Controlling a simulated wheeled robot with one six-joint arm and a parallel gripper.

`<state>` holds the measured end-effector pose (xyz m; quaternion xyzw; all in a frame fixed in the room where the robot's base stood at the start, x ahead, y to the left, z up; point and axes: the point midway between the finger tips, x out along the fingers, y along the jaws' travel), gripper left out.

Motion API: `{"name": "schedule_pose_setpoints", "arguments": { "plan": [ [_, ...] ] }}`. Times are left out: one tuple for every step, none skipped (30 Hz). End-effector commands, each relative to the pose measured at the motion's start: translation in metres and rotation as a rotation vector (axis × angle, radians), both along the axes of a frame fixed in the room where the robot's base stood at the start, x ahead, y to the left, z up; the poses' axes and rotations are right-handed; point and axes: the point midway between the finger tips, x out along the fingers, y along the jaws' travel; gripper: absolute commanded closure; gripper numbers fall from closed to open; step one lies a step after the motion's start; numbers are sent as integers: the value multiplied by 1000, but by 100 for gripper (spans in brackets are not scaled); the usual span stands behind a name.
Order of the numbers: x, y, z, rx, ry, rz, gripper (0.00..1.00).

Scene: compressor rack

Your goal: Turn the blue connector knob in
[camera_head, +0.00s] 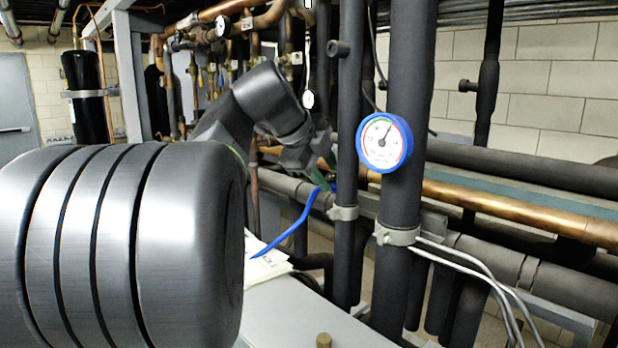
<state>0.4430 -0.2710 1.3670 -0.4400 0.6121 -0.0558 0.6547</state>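My arm reaches in from the left, and my dark gripper (326,176) is at its end, near the upright black pipe. The pipe hides part of the gripper. Greenish parts show at its fingers, but I cannot see whether they are open or shut. A bright blue curved piece (303,217) runs from the gripper area down and left towards white papers. Its upper end is close to the fingertips; contact cannot be told. I cannot make out a distinct blue connector knob; it may be hidden by the gripper or pipe.
A round blue-rimmed gauge (384,142) sits on a thick black upright pipe (408,60), right of the gripper. A copper pipe (500,203) and black pipes cross at right. White papers (264,262) lie on a grey surface below. A large grey ribbed cylinder fills the left foreground.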

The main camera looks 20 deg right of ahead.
Motion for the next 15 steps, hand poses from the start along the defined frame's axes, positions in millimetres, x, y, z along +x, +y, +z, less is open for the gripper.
{"name": "schedule_pose_setpoints", "arguments": {
  "plan": [
    [1, -4, -2, -5, 13, 14, 64],
    [0, -2, 4, -16, 43, 50, 64],
    [1, -2, 5, -29, 76, 92, 64],
    [0, -2, 5, -38, 101, 123, 64],
    [0, -2, 5, -48, 125, 152, 64],
    [1, -2, 5, -60, 156, 191, 64],
    [0, -2, 5, -69, 180, 219, 64],
    [1, -2, 1, -78, 200, 246, 64],
    [1, -2, -1, -90, 228, 281, 64],
    [1, -2, -1, -100, 250, 308, 64],
    [1, -2, -1, -108, 272, 335, 64],
    [1, -2, -1, -120, 300, 371, 64],
    [1, -2, -1, -128, 322, 397, 64],
    [1, -2, -1, -136, 342, 422, 64],
    [1, -2, -1, -147, 368, 453, 64]
  ]
}}
